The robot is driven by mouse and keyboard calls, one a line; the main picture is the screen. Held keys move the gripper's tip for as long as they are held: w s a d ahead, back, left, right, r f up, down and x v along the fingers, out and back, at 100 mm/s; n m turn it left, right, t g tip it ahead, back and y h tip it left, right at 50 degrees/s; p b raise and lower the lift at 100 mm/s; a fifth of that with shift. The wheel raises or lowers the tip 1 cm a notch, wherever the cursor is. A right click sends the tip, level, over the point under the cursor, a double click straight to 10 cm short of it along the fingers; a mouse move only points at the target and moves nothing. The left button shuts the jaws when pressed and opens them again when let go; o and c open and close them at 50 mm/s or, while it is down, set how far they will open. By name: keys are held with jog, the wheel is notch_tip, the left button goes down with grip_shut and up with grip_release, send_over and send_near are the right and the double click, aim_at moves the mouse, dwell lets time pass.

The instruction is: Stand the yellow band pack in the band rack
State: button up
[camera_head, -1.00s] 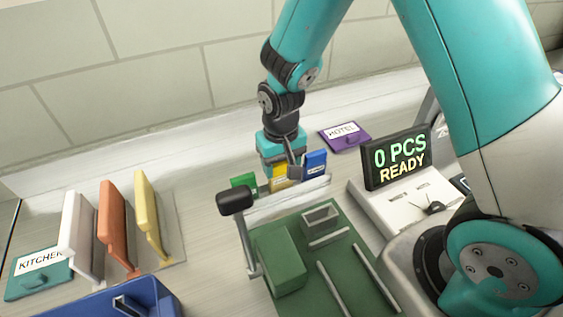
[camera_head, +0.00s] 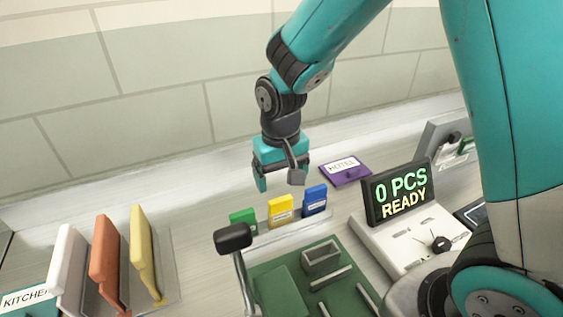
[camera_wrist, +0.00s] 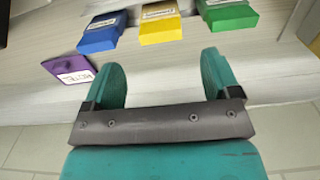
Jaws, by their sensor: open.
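The yellow band pack (camera_head: 281,209) stands upright between a green pack (camera_head: 243,217) and a blue pack (camera_head: 314,200), in a row behind the green machine bed. The yellow pack also shows at the top of the wrist view (camera_wrist: 160,27). A pale strip (camera_head: 290,238) runs along the front of the row; I cannot tell if it is part of the band rack. My gripper (camera_head: 279,182) is open and empty above and behind the yellow pack, apart from it. Its two teal fingers also show in the wrist view (camera_wrist: 161,75). The bases of the packs are partly hidden.
A purple HOTEL tag (camera_head: 345,168) lies behind and right of the packs. A display (camera_head: 398,192) reads 0 PCS READY. A black-knobbed lever (camera_head: 234,238) rises in front of the green pack. White, orange and yellow panels (camera_head: 147,252) stand at left.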

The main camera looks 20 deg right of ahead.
jog(key=s+a+r+n+y, duration=0.2)
jog(key=s+r, duration=0.4)
jog(key=s, duration=0.3)
jog(key=s+a+r+n+y, duration=0.2)
jog(key=s+r+n, duration=0.3)
jog(key=s, duration=0.4)
jog(key=shift+s+a+r, duration=0.25)
jog(key=shift+s+r, duration=0.05)
jog(key=shift+r, duration=0.5)
